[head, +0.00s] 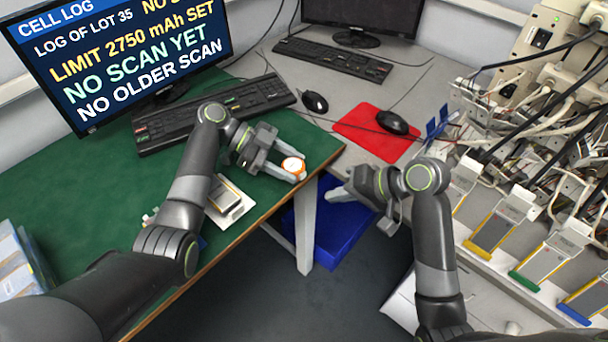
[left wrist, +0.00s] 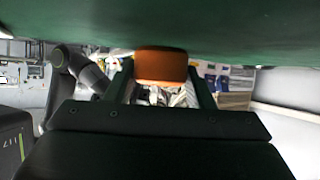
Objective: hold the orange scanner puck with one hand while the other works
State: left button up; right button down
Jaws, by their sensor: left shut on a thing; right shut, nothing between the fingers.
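The orange scanner puck (head: 293,166) has a white top and orange side. It sits between the fingertips of my left gripper (head: 292,169), which is shut on it near the right edge of the green table. In the left wrist view the orange puck (left wrist: 161,66) shows between the two fingers, close to the green surface. I cannot tell whether it touches the table. My right gripper (head: 342,193) is shut and empty, over the gap between the two tables, to the right of the puck and a little lower in the picture.
A monitor (head: 120,50) reads "NO SCAN YET". A keyboard (head: 215,112) lies behind my left gripper. A white tray (head: 233,212) with a pouch cell stands by my left forearm. A blue bin (head: 345,225) is below the gap. Cabled cell fixtures (head: 495,225) crowd the right.

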dwell(0.4)
pick_arm(q)
jog(key=o, duration=0.8)
jog(key=v, duration=1.2)
